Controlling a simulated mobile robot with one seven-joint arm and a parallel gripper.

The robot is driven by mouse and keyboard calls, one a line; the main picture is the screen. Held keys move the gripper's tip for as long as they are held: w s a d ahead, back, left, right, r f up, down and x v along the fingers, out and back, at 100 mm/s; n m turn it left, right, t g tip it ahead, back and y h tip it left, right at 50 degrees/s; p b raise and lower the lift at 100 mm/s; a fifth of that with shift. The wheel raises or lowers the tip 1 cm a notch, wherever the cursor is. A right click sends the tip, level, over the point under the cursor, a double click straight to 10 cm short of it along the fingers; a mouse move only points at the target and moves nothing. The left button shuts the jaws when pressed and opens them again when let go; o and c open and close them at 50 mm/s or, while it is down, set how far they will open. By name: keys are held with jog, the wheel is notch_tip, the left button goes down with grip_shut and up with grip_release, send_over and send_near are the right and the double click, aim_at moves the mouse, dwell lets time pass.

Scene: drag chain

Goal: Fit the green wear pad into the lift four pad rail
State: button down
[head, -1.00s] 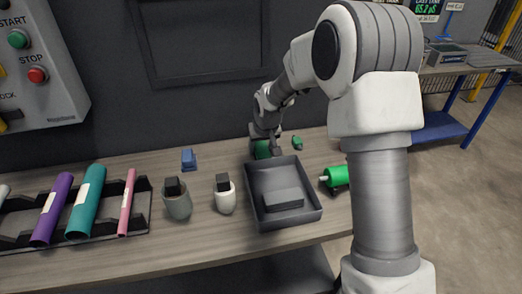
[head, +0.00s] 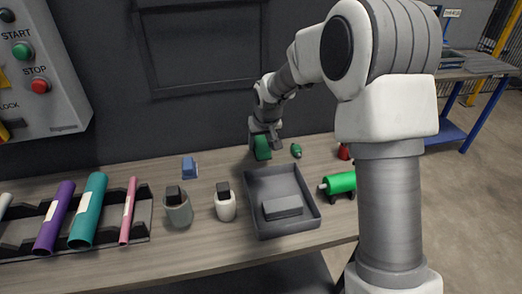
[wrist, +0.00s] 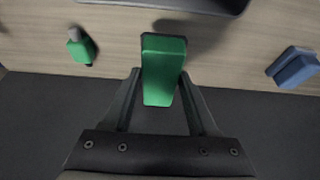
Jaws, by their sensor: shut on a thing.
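The green wear pad (head: 262,148) is a green block at the back of the bench, behind the grey tray. My gripper (head: 264,131) is above it and shut on it. In the wrist view the pad (wrist: 163,72) sits between the two fingers of my gripper (wrist: 160,92), its far end extending past the fingertips. A dark shadow lies beside it on the wood; I cannot tell the exact height of the pad above the bench. I cannot pick out the lift four pad rail in either view.
A grey tray (head: 312,213) holds a grey block (head: 282,207). Right of the pad is a small green bottle-like item (head: 296,150); left is a blue block (head: 189,167). A green cylinder (head: 341,182), two cups (head: 178,209) (head: 225,205) and a tube rack (head: 140,226) stand farther forward.

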jog(key=s+d+r+p, duration=0.1)
jog(key=s+d+r, duration=0.5)
jog(key=d, duration=0.4)
jog(key=shift+r+p, duration=0.3)
jog(key=shift+p, duration=0.05)
jog(key=c, duration=0.9)
grip_release()
grip_shut()
